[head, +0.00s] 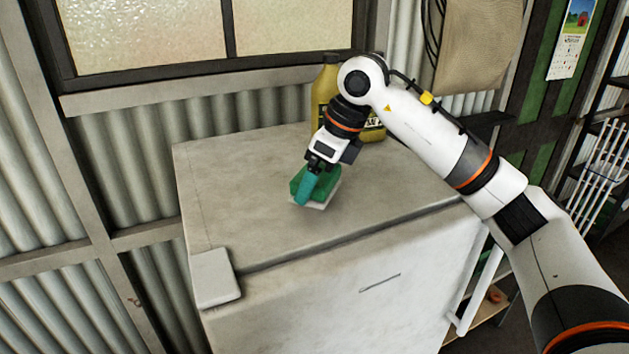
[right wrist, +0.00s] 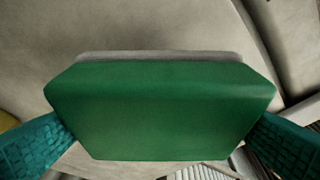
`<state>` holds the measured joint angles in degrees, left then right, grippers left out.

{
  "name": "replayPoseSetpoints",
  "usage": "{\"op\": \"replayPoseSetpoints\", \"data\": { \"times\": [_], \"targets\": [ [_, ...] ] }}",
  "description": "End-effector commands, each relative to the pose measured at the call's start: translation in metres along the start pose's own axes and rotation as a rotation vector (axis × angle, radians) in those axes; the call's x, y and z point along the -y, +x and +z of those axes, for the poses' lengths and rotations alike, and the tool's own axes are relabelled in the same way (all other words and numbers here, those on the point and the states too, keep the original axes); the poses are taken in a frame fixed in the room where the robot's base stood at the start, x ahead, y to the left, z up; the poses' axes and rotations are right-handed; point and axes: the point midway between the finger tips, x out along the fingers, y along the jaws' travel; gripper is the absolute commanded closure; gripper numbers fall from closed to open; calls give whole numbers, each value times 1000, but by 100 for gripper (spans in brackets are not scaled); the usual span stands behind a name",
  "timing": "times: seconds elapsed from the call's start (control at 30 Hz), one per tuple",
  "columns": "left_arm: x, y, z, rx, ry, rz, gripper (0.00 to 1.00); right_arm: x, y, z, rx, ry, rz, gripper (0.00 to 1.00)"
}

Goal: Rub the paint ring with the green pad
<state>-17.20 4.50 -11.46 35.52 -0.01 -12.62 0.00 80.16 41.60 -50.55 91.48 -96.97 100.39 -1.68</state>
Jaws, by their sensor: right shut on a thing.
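The green pad (head: 327,182) is in my right gripper (head: 308,187), over the middle of a worn, pale fridge top (head: 245,180). A thin whitish layer shows under the pad. In the right wrist view the pad (right wrist: 160,108) fills the middle, with a teal finger of my right gripper (right wrist: 160,145) pressed to each side. The pad is at or close to the top; I cannot tell if it touches. I see no paint ring; the pad and gripper hide part of the surface. My left gripper is out of view.
A yellow bottle (head: 326,90) stands at the back of the fridge top, partly behind my right arm. A pale hinge cover (head: 214,278) sits at the front left corner. A window (head: 160,40) is behind. The left part of the top is clear.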

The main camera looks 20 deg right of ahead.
Motion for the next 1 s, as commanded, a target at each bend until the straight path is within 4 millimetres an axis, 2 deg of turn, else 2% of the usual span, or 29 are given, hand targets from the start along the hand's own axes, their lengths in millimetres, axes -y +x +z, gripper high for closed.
{"op": "replayPoseSetpoints", "data": {
  "times": [0.03, 0.4, 1.0],
  "targets": [
    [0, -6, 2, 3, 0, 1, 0, 0, -8, -2, -2, 0, 1, 31],
    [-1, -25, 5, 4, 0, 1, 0, -1, -40, -7, -1, -3, 0, 31],
    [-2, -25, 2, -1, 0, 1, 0, -1, -42, -7, -1, -3, 0, 31]
  ]
}}
